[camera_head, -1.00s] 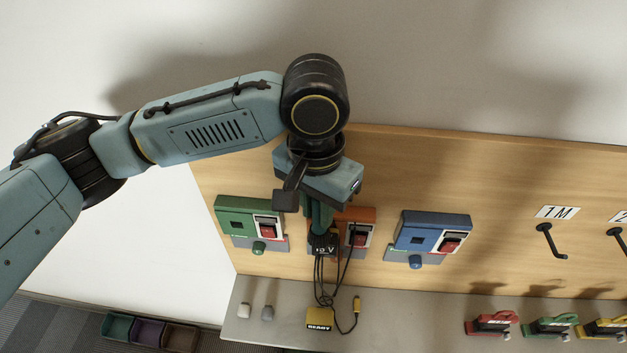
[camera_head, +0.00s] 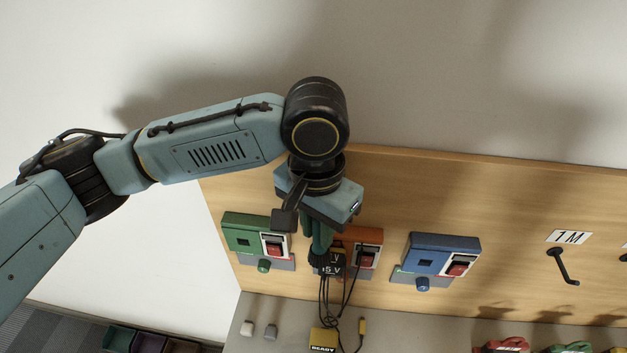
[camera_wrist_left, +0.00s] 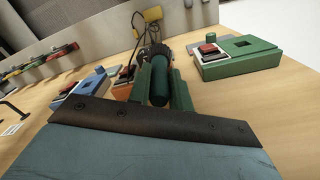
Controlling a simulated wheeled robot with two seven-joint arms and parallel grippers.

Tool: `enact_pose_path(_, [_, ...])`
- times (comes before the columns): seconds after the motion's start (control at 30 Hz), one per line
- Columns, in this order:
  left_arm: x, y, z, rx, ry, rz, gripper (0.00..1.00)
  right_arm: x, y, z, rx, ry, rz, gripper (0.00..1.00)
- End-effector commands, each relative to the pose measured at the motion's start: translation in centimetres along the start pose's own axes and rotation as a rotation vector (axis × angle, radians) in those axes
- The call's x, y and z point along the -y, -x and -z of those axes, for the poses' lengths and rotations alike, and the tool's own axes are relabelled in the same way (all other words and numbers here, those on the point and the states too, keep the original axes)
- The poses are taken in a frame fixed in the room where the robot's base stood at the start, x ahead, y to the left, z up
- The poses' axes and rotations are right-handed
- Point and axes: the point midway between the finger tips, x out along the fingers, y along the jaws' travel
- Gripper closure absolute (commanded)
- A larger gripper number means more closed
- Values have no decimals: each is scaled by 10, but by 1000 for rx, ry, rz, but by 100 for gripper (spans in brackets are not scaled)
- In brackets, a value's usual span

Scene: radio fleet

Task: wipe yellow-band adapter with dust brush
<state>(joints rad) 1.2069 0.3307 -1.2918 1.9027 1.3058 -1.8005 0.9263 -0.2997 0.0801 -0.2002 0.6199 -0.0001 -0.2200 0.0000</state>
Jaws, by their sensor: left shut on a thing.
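My left gripper (camera_head: 320,240) points down in front of the orange box (camera_head: 364,240) on the wooden panel. It is shut on a dark green rounded handle, which I take to be the dust brush; this shows between the green fingers in the left wrist view (camera_wrist_left: 158,86). My right gripper is not in view.
A green box (camera_head: 243,222) and a blue box (camera_head: 444,243), each with a red switch, flank the orange one. Below, the grey shelf (camera_head: 290,310) holds a yellow "READY" block (camera_head: 323,340) and small pale pieces. A black hook (camera_head: 563,266) is at right.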

Motion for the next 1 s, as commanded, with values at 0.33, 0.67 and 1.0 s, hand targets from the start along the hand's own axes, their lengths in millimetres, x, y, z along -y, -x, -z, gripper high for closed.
enact_pose_path(0.33, [-3, 37, 2, -2, -6, 0, 100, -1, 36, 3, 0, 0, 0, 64])
enact_pose_path(0.67, [-7, 63, 4, -3, -16, 0, 100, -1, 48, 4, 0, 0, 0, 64])
enact_pose_path(1.0, [-8, 76, 4, -1, -20, 0, 100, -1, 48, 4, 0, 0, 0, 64])
